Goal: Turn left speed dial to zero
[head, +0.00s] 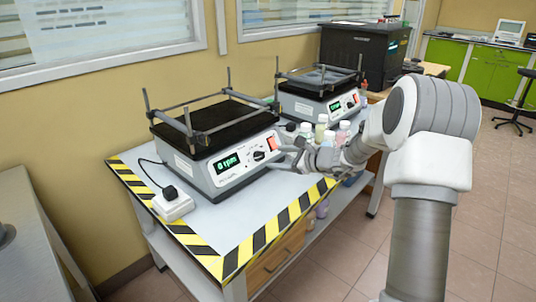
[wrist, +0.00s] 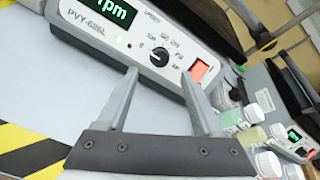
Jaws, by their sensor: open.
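The left shaker (head: 215,145) is a grey-white machine with a black railed platform, standing on the table. Its green display (head: 228,163) appears to read 0 rpm. The black speed dial (head: 258,155) is on its front panel, between the display and a red switch (head: 271,143). In the wrist view the dial (wrist: 158,56) lies beyond the fingertips, with its scale marks around it. My gripper (wrist: 160,78) is open and empty, its fingers pointing at the panel on either side of the dial, apparently apart from it. In the head view my gripper (head: 283,158) is just right of the dial.
A second shaker (head: 320,100) stands behind, with several small bottles (head: 322,128) between it and my arm. A white socket block (head: 172,203) lies at the table's front left. The table edge has yellow-black tape (head: 240,262). The table top left of the first shaker is mostly clear.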

